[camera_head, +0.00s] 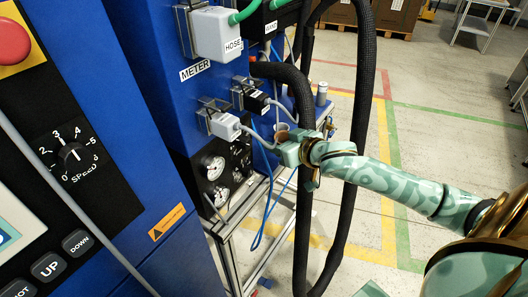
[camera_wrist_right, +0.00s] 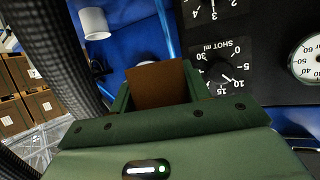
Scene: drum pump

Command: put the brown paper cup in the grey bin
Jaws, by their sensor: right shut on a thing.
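My right gripper (camera_head: 288,147) is in front of the blue machine, beside the gauges, in the head view. In the wrist view the brown paper cup (camera_wrist_right: 158,86) stands between its two green fingers (camera_wrist_right: 158,98), and the gripper is shut on it. In the head view only a small part of the cup shows at the gripper's tip; the rest is hidden. I see no grey bin in either view. My left gripper is not in view.
Thick black hoses (camera_head: 362,90) hang close beside my right forearm. The blue machine (camera_head: 150,60) carries a gauge (camera_head: 213,167), dials and plugs with cables. A pale cylinder (camera_head: 321,94) stands behind the gripper. The floor on the right is mostly open.

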